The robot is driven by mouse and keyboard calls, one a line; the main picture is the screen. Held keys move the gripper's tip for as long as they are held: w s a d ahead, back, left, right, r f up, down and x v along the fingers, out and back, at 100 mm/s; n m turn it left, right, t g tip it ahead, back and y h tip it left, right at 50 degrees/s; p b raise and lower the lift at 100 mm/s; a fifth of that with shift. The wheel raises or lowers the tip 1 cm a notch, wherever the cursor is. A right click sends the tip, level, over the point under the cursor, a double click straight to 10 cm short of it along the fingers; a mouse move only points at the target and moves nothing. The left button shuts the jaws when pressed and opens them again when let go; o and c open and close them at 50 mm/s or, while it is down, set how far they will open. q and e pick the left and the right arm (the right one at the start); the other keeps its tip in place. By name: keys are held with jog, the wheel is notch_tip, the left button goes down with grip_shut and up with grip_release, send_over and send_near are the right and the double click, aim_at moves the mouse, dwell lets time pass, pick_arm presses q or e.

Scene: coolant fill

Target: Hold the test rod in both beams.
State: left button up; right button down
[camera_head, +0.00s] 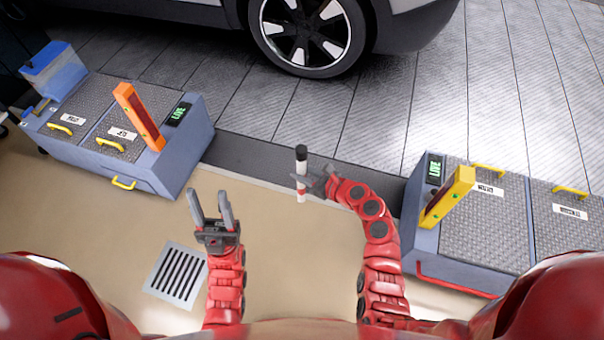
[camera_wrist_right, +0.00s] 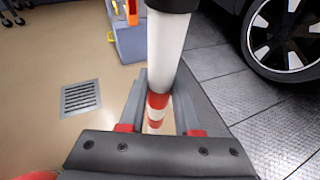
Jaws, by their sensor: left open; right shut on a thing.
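The test rod (camera_head: 301,160) is white with a black top end and a red-and-white banded lower part. My right gripper (camera_head: 304,182) is shut on it and holds it upright, in the middle of the head view. In the right wrist view the rod (camera_wrist_right: 167,50) stands between the fingers. My left gripper (camera_head: 210,200) is open and empty, to the left of the rod. An orange post (camera_head: 138,115) stands on the left cabinet and a yellow post (camera_head: 448,197) on the right cabinet. No beam is visible. The rod is apart from both posts.
The left cabinet (camera_head: 185,150) and right cabinet (camera_head: 424,243) each have a display reading LIVE. A blue container (camera_head: 55,72) sits at far left. A car wheel (camera_head: 305,35) is behind. A floor drain (camera_head: 178,275) lies at front left. Open floor lies between the cabinets.

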aim_at(305, 162)
jog(key=shift+r+p, duration=1.5)
jog(key=shift+r, duration=1.65)
jog(key=shift+w+d+f, duration=0.15)
jog(key=shift+w+d, duration=0.05)
jog(key=shift+w, duration=0.35)
jog(key=w+d+b, duration=0.1)
jog(key=w+d, duration=0.2)
jog(key=w, duration=0.7)
jog(key=shift+w+d+b, duration=0.15)
jog(key=shift+b, duration=0.25)
